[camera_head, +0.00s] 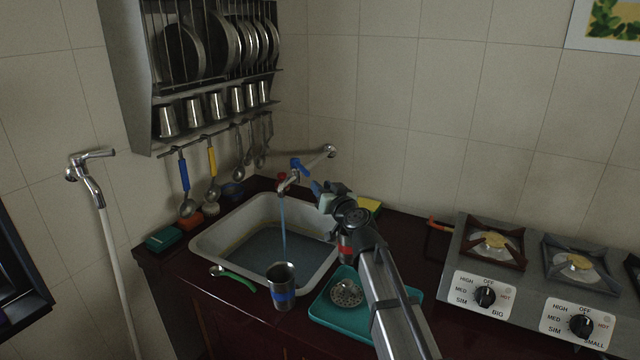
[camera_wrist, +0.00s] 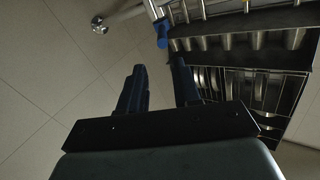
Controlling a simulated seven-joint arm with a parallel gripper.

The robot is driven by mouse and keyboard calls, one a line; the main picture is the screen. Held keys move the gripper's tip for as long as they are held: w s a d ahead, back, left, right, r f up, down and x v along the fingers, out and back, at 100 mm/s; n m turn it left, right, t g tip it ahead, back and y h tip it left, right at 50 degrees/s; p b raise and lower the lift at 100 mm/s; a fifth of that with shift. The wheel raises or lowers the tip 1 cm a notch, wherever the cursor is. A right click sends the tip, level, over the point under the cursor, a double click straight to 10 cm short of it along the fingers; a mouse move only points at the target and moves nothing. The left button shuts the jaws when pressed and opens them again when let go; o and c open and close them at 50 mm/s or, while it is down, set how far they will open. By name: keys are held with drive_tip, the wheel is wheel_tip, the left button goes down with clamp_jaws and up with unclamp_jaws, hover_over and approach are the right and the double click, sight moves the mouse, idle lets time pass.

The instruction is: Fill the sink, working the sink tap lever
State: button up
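The sink tap (camera_head: 312,163) comes out of the tiled wall, with a blue lever (camera_head: 298,165) on top. A stream of water (camera_head: 284,230) runs from its spout into the sink (camera_head: 215,243), where grey water (camera_head: 262,250) covers the bottom. My gripper (camera_head: 316,188) is just right of the tap and a little below the lever, apart from it. In the wrist view the two dark fingers of my gripper (camera_wrist: 160,78) are spread with nothing between them. The blue lever (camera_wrist: 161,31) shows beyond the fingertips, near the tap pipe (camera_wrist: 130,13).
A steel cup with a blue band (camera_head: 283,289) stands at the sink's front edge, near a green-handled spoon (camera_head: 235,278). A teal tray (camera_head: 325,311) with a scrubber (camera_head: 346,293) is partly behind my arm. A stove (camera_head: 520,285) stands right; a plate rack (camera_head: 215,90) hangs left.

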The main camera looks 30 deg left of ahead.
sight(301, 168)
drive_tip(key=shift+m+t, duration=0.3)
drive_tip(key=shift+t, duration=0.4)
drive_tip(key=w+d+r, duration=0.2)
drive_tip(key=w+r, duration=0.1)
drive_tip(key=w+d+r, duration=0.1)
drive_tip(key=w, duration=0.1)
drive_tip(key=shift+w+d+r, duration=0.1)
drive_tip(key=shift+d+r, duration=0.15)
drive_tip(key=shift+r, duration=0.1)
drive_tip(key=c, duration=0.4)
drive_tip(key=shift+t+h, duration=0.4)
drive_tip(key=shift+t, duration=0.1)
drive_tip(key=w+r, duration=0.4)
drive_tip(key=w, duration=0.1)
drive_tip(key=w+r, duration=0.2)
drive_tip(key=shift+w+d+r, duration=0.15)
drive_tip(key=shift+w+d, duration=0.05)
drive_tip(key=shift+d, duration=0.1)
clamp_jaws()
drive_tip(key=w+a+r+n+g, duration=0.4)
drive_tip(key=w+a+r+g, duration=0.15)
drive_tip(key=w, duration=0.35)
drive_tip(key=s+d+f+g+h, duration=0.2)
drive_tip(key=s+f+g+h, duration=0.5)
drive_tip(key=g, duration=0.3)
drive_tip(key=s+a+f+y, duration=0.1)
drive_tip(key=s+a+f, duration=0.4)
drive_tip(key=a+f, duration=0.3)
drive_tip(key=shift+a, duration=0.2)
